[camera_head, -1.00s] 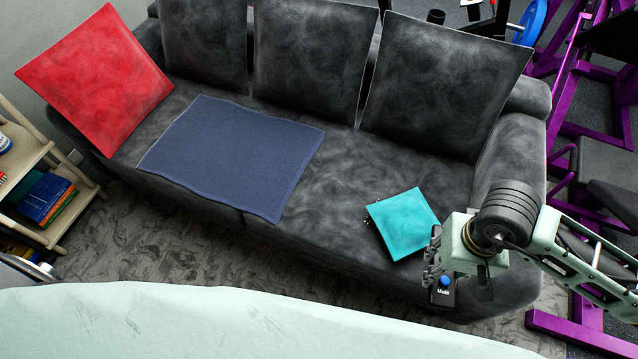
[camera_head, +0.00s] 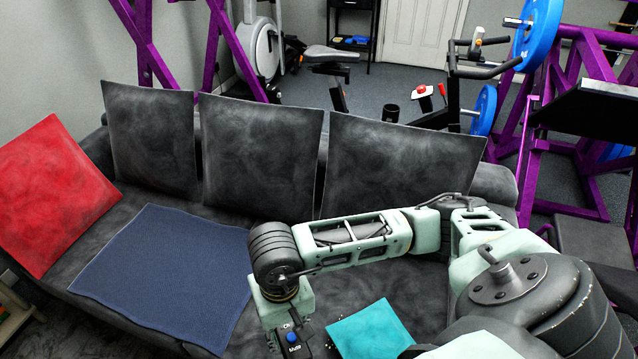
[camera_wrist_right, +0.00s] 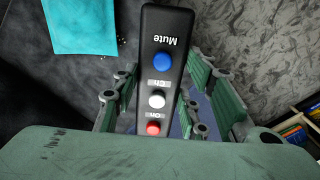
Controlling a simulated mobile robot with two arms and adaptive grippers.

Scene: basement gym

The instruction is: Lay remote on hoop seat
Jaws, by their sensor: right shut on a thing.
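The remote is black with blue, white and red buttons; it shows at the lower edge of the head view (camera_head: 293,342) and large in the right wrist view (camera_wrist_right: 155,72). My right gripper (camera_head: 290,347) is shut on it, with the green and grey fingers (camera_wrist_right: 160,108) on both sides of the remote. It holds the remote over the front of the sofa, between the blue blanket and the teal cushion. I cannot make out any seat that is clearly the hoop seat. My left gripper is not in view.
The dark sofa (camera_head: 225,218) carries a red cushion (camera_head: 58,195), a blue blanket (camera_head: 170,270) and a teal cushion (camera_head: 372,330). Behind it stand an exercise bike (camera_head: 262,48) and purple racks (camera_head: 560,205). Books (camera_wrist_right: 295,135) show at the right in the wrist view.

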